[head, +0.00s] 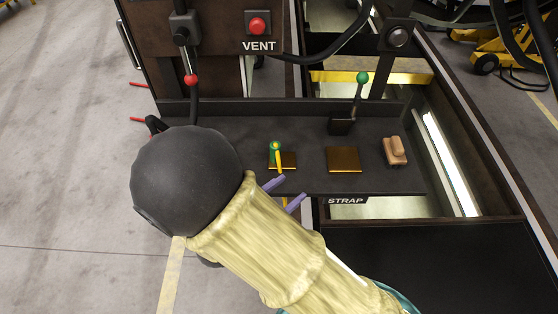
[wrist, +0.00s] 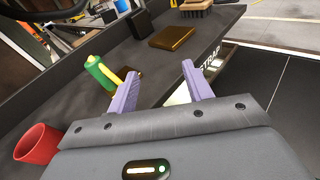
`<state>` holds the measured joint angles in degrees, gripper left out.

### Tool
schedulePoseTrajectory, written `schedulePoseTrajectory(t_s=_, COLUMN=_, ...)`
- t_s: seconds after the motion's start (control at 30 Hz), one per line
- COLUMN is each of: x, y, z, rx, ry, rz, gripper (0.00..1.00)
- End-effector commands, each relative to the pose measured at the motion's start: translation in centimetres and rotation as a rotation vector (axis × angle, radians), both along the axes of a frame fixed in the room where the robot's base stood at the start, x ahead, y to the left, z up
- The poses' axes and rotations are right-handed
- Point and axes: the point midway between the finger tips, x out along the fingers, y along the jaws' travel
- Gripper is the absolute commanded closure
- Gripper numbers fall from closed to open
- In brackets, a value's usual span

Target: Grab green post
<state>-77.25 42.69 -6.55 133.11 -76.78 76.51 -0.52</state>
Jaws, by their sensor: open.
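The green post (head: 275,147) stands on the dark shelf, with a yellow piece beside it reaching toward the shelf's front edge. In the wrist view the green post (wrist: 101,74) has a yellow end and appears tilted, just left of the left finger. My gripper (head: 284,193) is open, with two purple fingers near the shelf's front edge, on the near side of the post. In the wrist view the space between the fingers of my gripper (wrist: 160,75) is empty. The post is outside the jaws, and I cannot tell whether a finger touches it.
Two brown-gold pads (head: 344,160) and a wooden-handled brush (head: 395,150) lie on the shelf (head: 230,133). A lever with a green knob (head: 362,78) stands at the back right, and a red-knobbed lever (head: 190,80) at the back left. A red cylinder (wrist: 38,144) shows at left in the wrist view.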

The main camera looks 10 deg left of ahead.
Motion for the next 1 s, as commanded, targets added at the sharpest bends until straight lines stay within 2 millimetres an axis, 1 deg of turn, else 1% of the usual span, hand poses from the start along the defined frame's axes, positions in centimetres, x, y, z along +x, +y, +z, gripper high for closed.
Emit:
schedulePoseTrajectory(t_s=0.03, x=-0.8, y=2.5, z=-0.6, rx=-0.047, ry=-0.035, rz=0.106, gripper=0.49)
schedulePoseTrajectory(t_s=0.1, x=-1.8, y=5.2, z=-0.8, rx=-0.091, ry=-0.079, rz=0.223, gripper=0.49)
schedulePoseTrajectory(t_s=0.2, x=-2.9, y=7.7, z=-0.9, rx=-0.128, ry=-0.124, rz=0.329, gripper=0.49)
schedulePoseTrajectory(t_s=0.27, x=-3.3, y=8.4, z=-0.9, rx=-0.138, ry=-0.136, rz=0.359, gripper=0.49)
schedulePoseTrajectory(t_s=0.33, x=-3.4, y=8.7, z=-0.9, rx=-0.141, ry=-0.142, rz=0.371, gripper=0.49)
schedulePoseTrajectory(t_s=0.57, x=-3.4, y=8.6, z=-0.8, rx=-0.139, ry=-0.141, rz=0.368, gripper=0.49)
schedulePoseTrajectory(t_s=0.67, x=-3.0, y=8.5, z=-0.8, rx=-0.14, ry=-0.14, rz=0.366, gripper=0.49)
schedulePoseTrajectory(t_s=0.77, x=-2.0, y=8.3, z=-0.6, rx=-0.14, ry=-0.141, rz=0.363, gripper=0.49)
schedulePoseTrajectory(t_s=1.0, x=2.1, y=7.6, z=-0.5, rx=-0.14, ry=-0.141, rz=0.361, gripper=0.49)
